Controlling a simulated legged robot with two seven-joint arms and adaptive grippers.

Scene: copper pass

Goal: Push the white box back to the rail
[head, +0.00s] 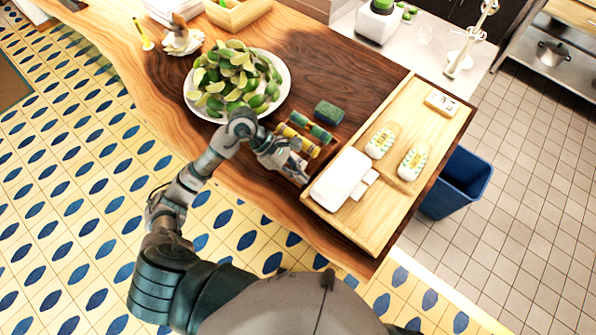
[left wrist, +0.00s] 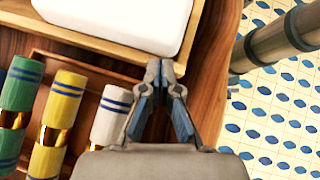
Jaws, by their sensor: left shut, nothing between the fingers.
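The white box (head: 339,179) lies in the front part of a light wooden tray (head: 391,218), close to the tray's left wall. It also shows at the top of the left wrist view (left wrist: 122,18), inside the tray's wall (left wrist: 100,50). A short wooden rail (head: 396,182) shows inside the tray, to the right of the box. My left gripper (head: 302,174) is just left of the tray. In the left wrist view its fingertips (left wrist: 160,68) are together and empty, at the tray's outer edge, apart from the box. My right gripper is out of view.
Banded rolls (left wrist: 62,105) lie in a shallow holder beside my left gripper.

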